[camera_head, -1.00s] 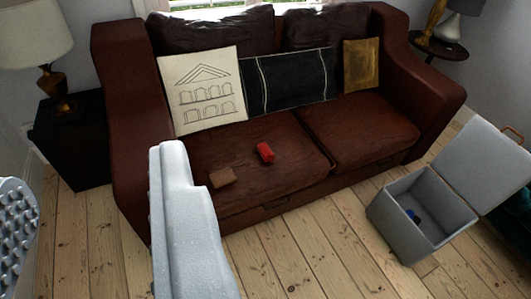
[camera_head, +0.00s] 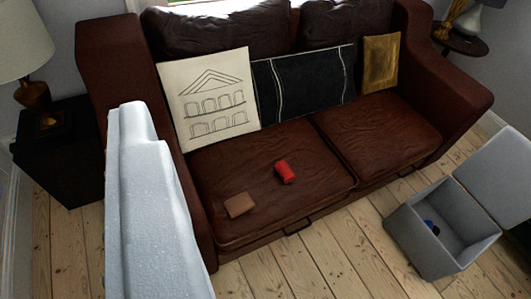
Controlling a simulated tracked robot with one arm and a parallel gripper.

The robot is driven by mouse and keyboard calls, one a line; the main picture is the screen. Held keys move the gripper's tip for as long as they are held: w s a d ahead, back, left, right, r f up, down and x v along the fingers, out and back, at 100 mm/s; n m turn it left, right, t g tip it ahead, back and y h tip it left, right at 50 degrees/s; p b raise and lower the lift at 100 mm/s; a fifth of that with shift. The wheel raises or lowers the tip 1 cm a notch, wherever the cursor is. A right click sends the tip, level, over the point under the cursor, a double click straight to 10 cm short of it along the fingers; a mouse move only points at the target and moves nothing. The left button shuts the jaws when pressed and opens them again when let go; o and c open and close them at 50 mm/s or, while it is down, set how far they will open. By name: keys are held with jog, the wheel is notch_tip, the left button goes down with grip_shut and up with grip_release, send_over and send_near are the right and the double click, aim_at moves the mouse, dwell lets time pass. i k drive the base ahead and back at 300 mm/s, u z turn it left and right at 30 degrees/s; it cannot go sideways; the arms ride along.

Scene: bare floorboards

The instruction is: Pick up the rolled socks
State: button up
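A small red roll (camera_head: 285,172), which looks like the rolled socks, lies on the left seat cushion of the brown leather sofa (camera_head: 330,150). It is in full view and nothing touches it. One pale grey finger of my gripper (camera_head: 147,205) shows at the lower left, in front of the sofa's left arm. The other finger is outside the picture. The space left of the visible finger is clear, so the gripper is open and empty. It is apart from the red roll, which lies to the right of the finger.
A brown wallet-like item (camera_head: 239,205) lies near the roll. Cushions, one with a building drawing (camera_head: 208,100), lean on the backrest. An open grey box (camera_head: 440,235) with a blue thing inside stands at right. A dark side table (camera_head: 60,150) stands at left. Floorboards in front are clear.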

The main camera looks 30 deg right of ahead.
aim_at(284, 171)
jog(key=i, duration=0.9)
jog(key=z, duration=0.05)
